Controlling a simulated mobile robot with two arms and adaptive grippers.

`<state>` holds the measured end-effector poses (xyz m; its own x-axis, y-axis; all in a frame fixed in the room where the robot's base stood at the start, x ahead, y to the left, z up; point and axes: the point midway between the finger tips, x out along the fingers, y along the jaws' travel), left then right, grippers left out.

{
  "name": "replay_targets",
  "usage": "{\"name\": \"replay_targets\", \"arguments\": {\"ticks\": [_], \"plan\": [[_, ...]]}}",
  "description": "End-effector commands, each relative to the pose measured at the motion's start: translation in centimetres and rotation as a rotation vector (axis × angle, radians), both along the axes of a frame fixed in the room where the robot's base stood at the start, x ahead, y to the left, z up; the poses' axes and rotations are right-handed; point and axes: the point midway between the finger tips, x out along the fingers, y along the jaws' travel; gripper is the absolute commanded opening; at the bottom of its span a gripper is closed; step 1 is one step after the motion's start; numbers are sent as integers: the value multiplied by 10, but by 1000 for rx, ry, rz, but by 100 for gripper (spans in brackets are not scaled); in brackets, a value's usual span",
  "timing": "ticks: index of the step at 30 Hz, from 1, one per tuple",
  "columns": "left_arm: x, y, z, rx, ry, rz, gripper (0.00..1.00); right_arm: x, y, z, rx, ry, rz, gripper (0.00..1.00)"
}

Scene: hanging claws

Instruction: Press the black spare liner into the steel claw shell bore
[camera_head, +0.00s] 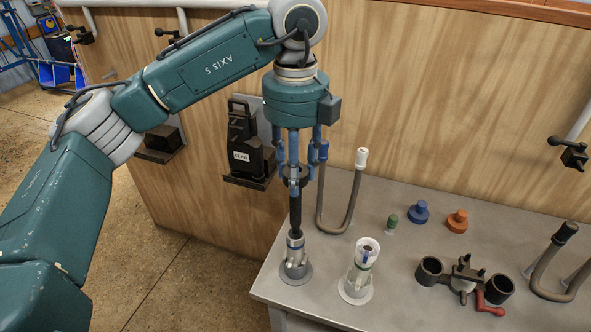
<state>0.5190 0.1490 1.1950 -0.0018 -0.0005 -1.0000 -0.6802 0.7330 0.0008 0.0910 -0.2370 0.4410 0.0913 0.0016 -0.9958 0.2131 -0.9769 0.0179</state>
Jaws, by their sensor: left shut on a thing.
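My left gripper (293,178) is shut on the black spare liner (295,208), which hangs upright below its blue fingers. The liner is directly above the steel claw shell (296,258), which stands upright on a round grey base near the table's left edge. The liner's lower end meets the shell's top in the picture; I cannot tell whether it is inside the bore or just over it. A second, paler shell (360,268) with a white top and a blue stripe stands to the right. My right gripper is not in view.
The grey table (400,310) carries a bent hose (350,205), a green plug (392,222), a blue plug (419,210), an orange plug (457,220) and a clamp with a red handle (466,278). A black claw unit (245,145) hangs on the wooden panel behind.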

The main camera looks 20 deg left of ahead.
Motion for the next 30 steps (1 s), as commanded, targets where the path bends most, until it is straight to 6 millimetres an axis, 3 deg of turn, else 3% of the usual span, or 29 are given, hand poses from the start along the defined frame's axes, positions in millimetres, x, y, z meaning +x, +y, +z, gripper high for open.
{"name": "replay_targets", "arguments": {"ticks": [30], "plan": [[0, 0, -32, 0, 0, 0, 0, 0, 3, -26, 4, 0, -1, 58]]}}
